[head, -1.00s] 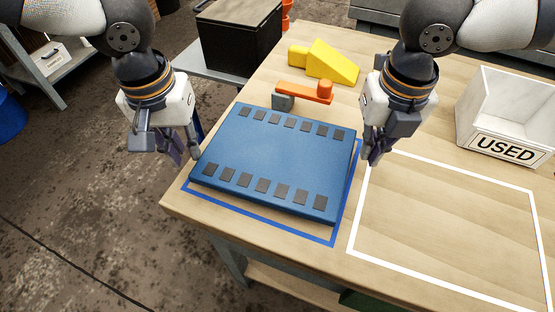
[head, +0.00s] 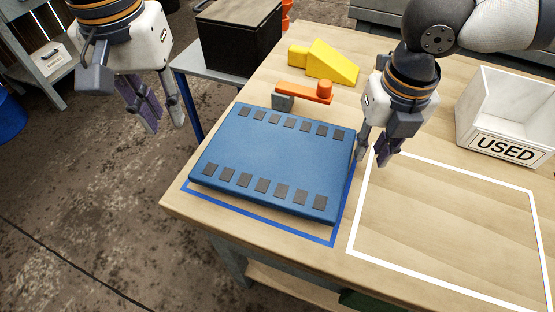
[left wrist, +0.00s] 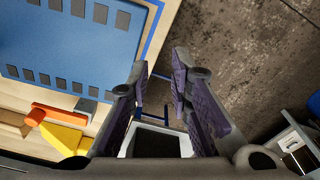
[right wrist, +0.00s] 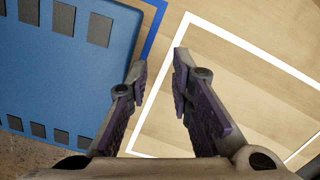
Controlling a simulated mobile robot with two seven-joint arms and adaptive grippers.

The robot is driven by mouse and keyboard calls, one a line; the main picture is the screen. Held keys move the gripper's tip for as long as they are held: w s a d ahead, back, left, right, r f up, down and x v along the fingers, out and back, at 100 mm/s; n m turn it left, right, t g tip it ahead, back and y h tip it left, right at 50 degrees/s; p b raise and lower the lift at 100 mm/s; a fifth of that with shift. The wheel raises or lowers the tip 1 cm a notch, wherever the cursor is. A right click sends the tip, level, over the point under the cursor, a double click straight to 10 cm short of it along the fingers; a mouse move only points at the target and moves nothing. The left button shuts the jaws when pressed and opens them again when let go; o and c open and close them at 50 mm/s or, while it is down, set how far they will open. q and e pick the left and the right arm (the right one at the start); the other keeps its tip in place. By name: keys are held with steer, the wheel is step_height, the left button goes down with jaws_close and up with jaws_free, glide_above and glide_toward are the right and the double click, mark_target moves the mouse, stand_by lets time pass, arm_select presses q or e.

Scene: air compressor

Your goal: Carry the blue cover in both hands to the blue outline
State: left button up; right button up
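The blue cover (head: 270,160), a flat panel with dark squares along two edges, lies on the table over the blue outline (head: 270,221). Strips of the outline show along its front and right sides. The cover also shows in the left wrist view (left wrist: 65,42) and the right wrist view (right wrist: 70,75). My left gripper (head: 164,124) is open and empty, up and left of the cover, beyond the table edge. My right gripper (head: 372,160) is open and empty, just beside the cover's right edge; its fingers (right wrist: 158,65) appear apart from the cover.
A white outline (head: 440,173) is on the table to the right. A white bin (head: 503,115) marked USED stands at the far right. An orange-handled tool (head: 304,92) and a yellow wedge (head: 330,63) lie behind the cover. A black box (head: 240,35) stands on a side table.

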arm_select(q)
step_height(320, 180, up, 2)
steer(key=shift+s+r, duration=0.1)
steer(key=shift+r, duration=0.15)
arm_select(e)
step_height(320, 180, up, 12)
steer(key=s, duration=0.1)
